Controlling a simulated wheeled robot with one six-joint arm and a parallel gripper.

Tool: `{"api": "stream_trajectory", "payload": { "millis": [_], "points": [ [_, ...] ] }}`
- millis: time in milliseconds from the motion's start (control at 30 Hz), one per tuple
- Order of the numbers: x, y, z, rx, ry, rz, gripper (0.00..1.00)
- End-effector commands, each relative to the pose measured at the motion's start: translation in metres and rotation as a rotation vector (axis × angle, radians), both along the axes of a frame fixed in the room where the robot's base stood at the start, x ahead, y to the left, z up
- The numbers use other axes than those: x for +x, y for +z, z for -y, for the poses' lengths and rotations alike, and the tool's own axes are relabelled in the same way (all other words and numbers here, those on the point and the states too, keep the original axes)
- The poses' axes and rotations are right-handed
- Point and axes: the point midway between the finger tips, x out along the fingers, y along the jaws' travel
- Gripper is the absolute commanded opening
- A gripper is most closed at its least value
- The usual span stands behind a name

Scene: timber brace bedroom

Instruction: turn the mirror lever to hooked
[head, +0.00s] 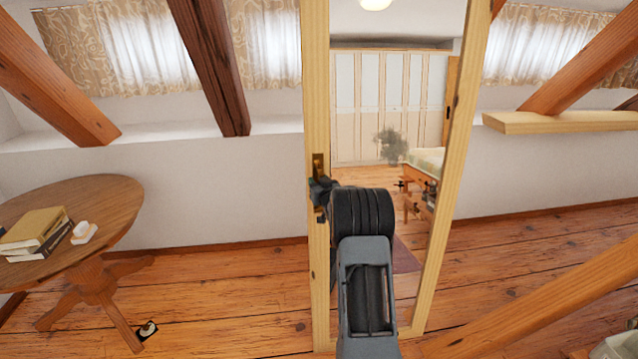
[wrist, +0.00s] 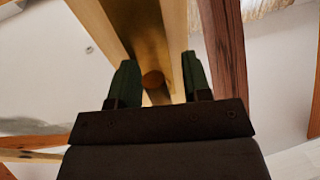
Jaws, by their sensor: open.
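A tall mirror (head: 350,110) in a pale wooden frame stands ahead of me. A brass plate (head: 318,163) sits on its left upright; my gripper partly hides the lever there in the head view. My gripper (head: 320,189) is at the plate. In the wrist view, my gripper (wrist: 158,74) is open, one dark green finger on each side of the frame's upright. A small round brown end (wrist: 153,79), which looks like the lever's tip, lies between the fingers, with a brass-coloured surface behind it. I cannot tell whether a finger touches it.
A round wooden table (head: 110,205) with books (head: 35,228) and a small white object stands at left. Slanting timber braces (head: 212,60) cross at left and right. A wooden shelf (head: 560,122) is at right. A small dark-and-white item (head: 147,330) lies on the floor.

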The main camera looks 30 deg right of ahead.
Motion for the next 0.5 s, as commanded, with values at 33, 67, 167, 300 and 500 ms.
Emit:
{"api": "stream_trajectory", "payload": {
  "millis": [33,67,167,300,500],
  "points": [
    [0.0,0.0,0.0,0.0,0.0,0.0,0.44],
    [-0.0001,0.0,0.0,0.0,0.0,0.0,0.44],
    [-0.0001,0.0001,0.0,0.0,0.0,0.0,0.39],
    [-0.0002,0.0002,0.0,0.0,0.0,0.0,0.25],
    [-0.0003,0.0003,0.0,0.0,0.0,0.0,0.06]
  ]
}}
